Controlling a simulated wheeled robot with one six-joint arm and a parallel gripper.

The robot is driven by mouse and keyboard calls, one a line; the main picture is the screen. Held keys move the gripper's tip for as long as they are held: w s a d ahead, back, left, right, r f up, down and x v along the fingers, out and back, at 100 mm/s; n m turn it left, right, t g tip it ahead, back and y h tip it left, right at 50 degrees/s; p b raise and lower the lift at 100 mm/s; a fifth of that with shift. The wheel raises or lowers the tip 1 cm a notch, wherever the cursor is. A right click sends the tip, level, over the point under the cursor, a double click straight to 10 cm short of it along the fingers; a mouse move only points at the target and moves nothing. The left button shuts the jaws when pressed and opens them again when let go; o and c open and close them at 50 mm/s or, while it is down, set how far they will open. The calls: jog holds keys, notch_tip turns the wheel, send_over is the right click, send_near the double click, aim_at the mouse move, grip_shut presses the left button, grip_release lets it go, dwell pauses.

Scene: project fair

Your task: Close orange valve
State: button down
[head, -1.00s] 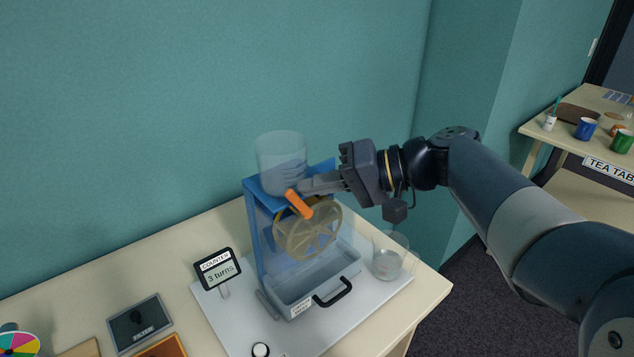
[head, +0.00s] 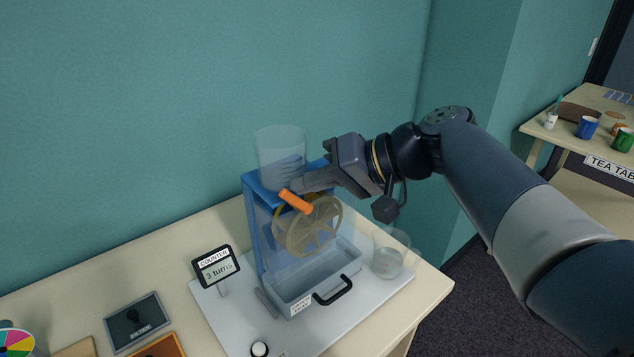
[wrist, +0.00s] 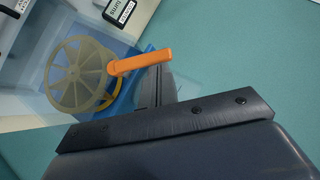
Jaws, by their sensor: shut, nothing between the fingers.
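The orange valve is a short lever (head: 296,201) on the front of the blue stand (head: 252,225), above the spoked wheel (head: 308,228). It slants down to the right in the head view. My gripper (head: 297,186) is shut and empty, its fingers close behind the lever, below the clear tank (head: 281,155).
A grey catch tray (head: 310,283) with a black handle sits under the wheel. A clear glass (head: 388,262) stands at its right. The counter (head: 216,266) reads 3 turns at the left. The teal wall is close behind.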

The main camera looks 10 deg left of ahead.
aim_at(286, 199)
jog(key=s+a+n+t+h+b, duration=0.1)
jog(key=s+f+n+t+h+b, duration=0.1)
jog(key=shift+s+a+h, duration=0.1)
jog(key=shift+a+h, duration=0.2)
jog(key=shift+a, duration=0.1)
jog(key=shift+s+a+f+n+t+h+b, duration=0.5)
jog(key=shift+f+n+t+h, duration=0.1)
jog(key=shift+t+h, duration=0.2)
jog(key=shift+d, duration=0.1)
jog(key=shift+w+d, duration=0.5)
jog(key=shift+w, duration=0.1)
